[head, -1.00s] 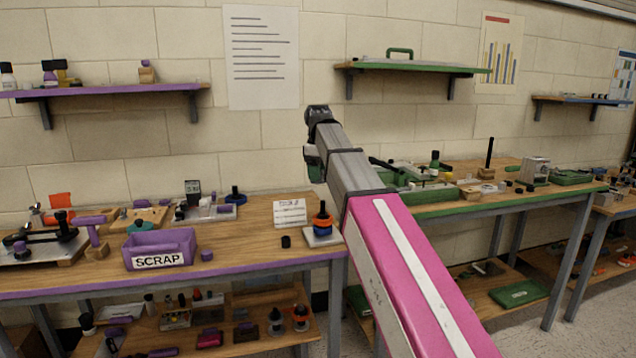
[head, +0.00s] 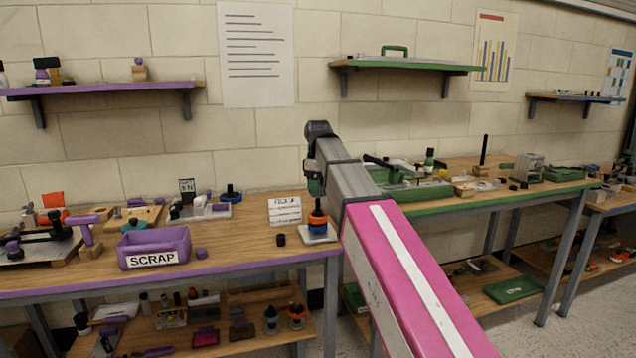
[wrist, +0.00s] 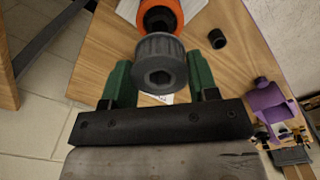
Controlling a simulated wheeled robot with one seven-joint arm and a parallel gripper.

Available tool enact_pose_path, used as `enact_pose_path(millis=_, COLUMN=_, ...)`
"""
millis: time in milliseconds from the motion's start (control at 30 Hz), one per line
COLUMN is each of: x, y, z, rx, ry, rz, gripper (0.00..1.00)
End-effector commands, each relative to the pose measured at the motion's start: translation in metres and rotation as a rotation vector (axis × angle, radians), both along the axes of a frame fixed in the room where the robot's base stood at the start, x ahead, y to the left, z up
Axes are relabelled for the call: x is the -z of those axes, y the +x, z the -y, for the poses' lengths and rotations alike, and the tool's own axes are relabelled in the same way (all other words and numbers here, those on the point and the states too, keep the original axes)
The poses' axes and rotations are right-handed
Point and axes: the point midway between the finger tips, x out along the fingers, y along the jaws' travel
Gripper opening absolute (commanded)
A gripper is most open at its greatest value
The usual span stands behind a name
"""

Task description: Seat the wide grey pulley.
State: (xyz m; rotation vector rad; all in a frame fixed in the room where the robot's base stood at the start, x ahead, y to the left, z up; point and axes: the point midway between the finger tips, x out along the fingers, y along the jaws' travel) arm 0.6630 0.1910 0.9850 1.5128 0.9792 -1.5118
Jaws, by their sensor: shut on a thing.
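The grey pulley (wrist: 160,62) is a ribbed dark grey cylinder with a hex hole in its end face, seen in the wrist view. My gripper (wrist: 160,70) has green fingers on either side of it and is shut on it. Just beyond the pulley is an orange ring (wrist: 172,12), part of a stack. In the head view the stack shows the orange ring (head: 318,215) and a blue ring (head: 318,226) on a pale plate (head: 319,237). My gripper (head: 316,185) is right above this stack. Whether the pulley touches the stack is hidden.
A small black cylinder (head: 281,239) stands left of the plate, with a white printed card (head: 285,211) behind. The purple SCRAP bin (head: 155,248) is farther left. A green-edged bench (head: 470,204) stands at right.

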Motion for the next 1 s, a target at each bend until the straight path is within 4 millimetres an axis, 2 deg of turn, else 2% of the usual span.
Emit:
enact_pose_path(millis=567, x=0.001, y=0.000, z=0.000, rx=0.000, ry=0.000, rz=-0.001, gripper=0.30)
enact_pose_path(millis=1000, x=0.017, y=0.000, z=0.000, rx=0.000, ry=-0.001, rz=-0.001, gripper=0.30)
